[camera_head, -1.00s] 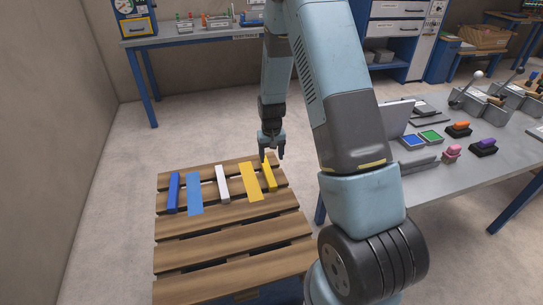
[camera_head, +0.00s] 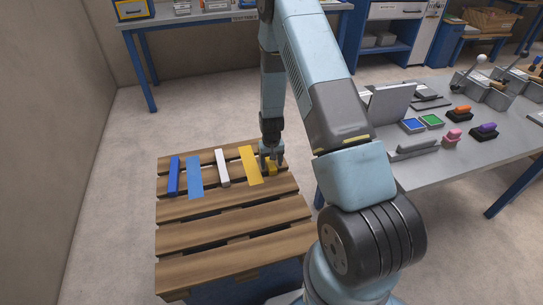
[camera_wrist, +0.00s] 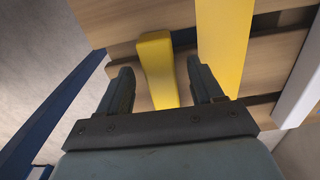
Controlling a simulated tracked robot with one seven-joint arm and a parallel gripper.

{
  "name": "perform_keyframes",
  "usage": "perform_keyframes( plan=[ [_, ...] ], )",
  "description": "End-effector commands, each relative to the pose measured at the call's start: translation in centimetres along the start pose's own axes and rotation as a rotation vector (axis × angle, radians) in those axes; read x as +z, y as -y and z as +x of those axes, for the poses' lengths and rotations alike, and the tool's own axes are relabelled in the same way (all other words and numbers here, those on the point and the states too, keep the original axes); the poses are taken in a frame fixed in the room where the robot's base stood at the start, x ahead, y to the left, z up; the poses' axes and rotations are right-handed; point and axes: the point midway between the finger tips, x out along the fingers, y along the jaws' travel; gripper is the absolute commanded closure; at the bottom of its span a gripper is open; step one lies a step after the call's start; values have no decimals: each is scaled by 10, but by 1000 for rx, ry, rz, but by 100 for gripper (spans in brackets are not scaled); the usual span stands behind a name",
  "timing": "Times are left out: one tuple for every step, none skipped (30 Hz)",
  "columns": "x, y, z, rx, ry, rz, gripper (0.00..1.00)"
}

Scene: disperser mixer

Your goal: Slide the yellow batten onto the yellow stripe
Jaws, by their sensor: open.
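The yellow batten (camera_wrist: 157,70) lies on the wooden pallet, between the two open fingers of my gripper (camera_wrist: 160,92) in the wrist view. In the head view my gripper (camera_head: 271,160) is down at the pallet's far right part and hides much of the batten (camera_head: 272,169). The yellow stripe (camera_head: 251,165) is a flat, wider band just left of the batten. In the wrist view the stripe (camera_wrist: 224,40) shows to the right of the batten, with a gap of bare wood between them. I cannot tell whether the fingers touch the batten.
On the pallet (camera_head: 230,230) a white batten (camera_head: 222,168), a light blue stripe (camera_head: 195,177) and a blue batten (camera_head: 174,176) lie further left. The pallet has gaps between its slats. A grey table (camera_head: 430,155) with several small items stands to the right.

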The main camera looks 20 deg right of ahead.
Motion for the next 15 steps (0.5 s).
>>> perform_keyframes(
  plan=[
    [0, 0, 5, 0, 1, 0, 34],
    [0, 0, 7, 0, 1, 0, 34],
    [0, 0, 9, 0, 0, 0, 34],
    [0, 0, 11, 0, 0, 0, 34],
    [0, 0, 12, 0, 0, 0, 34],
    [0, 0, 13, 0, -1, 0, 34],
    [0, 0, 14, 0, -1, 0, 34],
    [0, 0, 14, 0, -1, 0, 34],
    [0, 0, 14, 0, -1, 0, 34],
    [0, 0, 14, 0, -1, 0, 34],
    [0, 0, 14, 0, -1, 0, 34],
    [0, 0, 14, 0, -1, 0, 34],
    [0, 0, 14, 0, -1, 0, 34],
    [0, 0, 14, 0, -1, 0, 34],
    [0, 0, 14, 0, -1, 0, 34]
  ],
)
